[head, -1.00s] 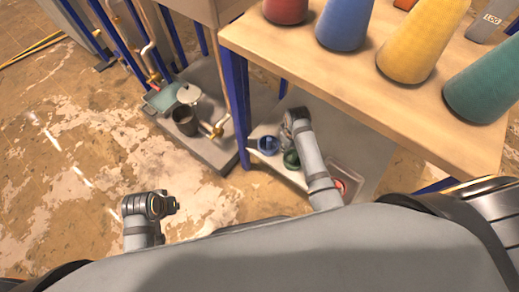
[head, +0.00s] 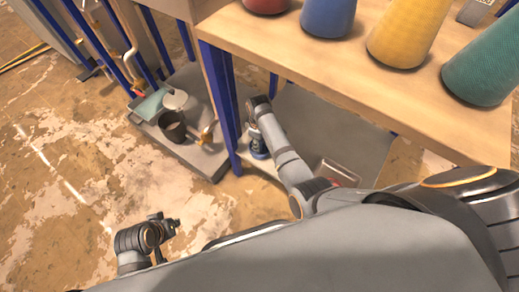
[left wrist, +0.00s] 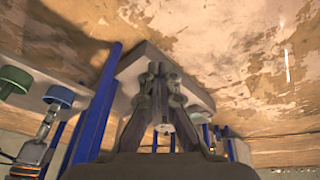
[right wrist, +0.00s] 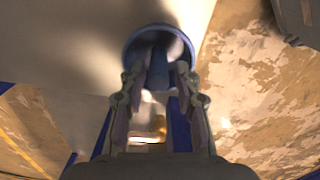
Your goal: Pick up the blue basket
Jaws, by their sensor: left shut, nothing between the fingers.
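The blue basket (head: 259,154) is on the lower shelf under the wooden table, mostly hidden behind my right gripper (head: 256,138) in the head view. In the right wrist view it is a round blue rim (right wrist: 132,43) ahead of my right gripper (right wrist: 160,72). The fingers there are apart, with their tips at the rim and a blue part of the basket between them. I cannot tell whether they touch it. My left gripper (head: 174,226) is shut and empty above the floor, left of the table; its fingers meet in the left wrist view (left wrist: 160,72).
The tabletop (head: 300,55) above the shelf carries red, blue (head: 328,16), yellow (head: 403,35) and teal cones (head: 487,68). A blue table leg (head: 219,100) stands close left of my right arm. A grey platform (head: 200,155) holds a dark pot (head: 172,127). Floor at left is clear.

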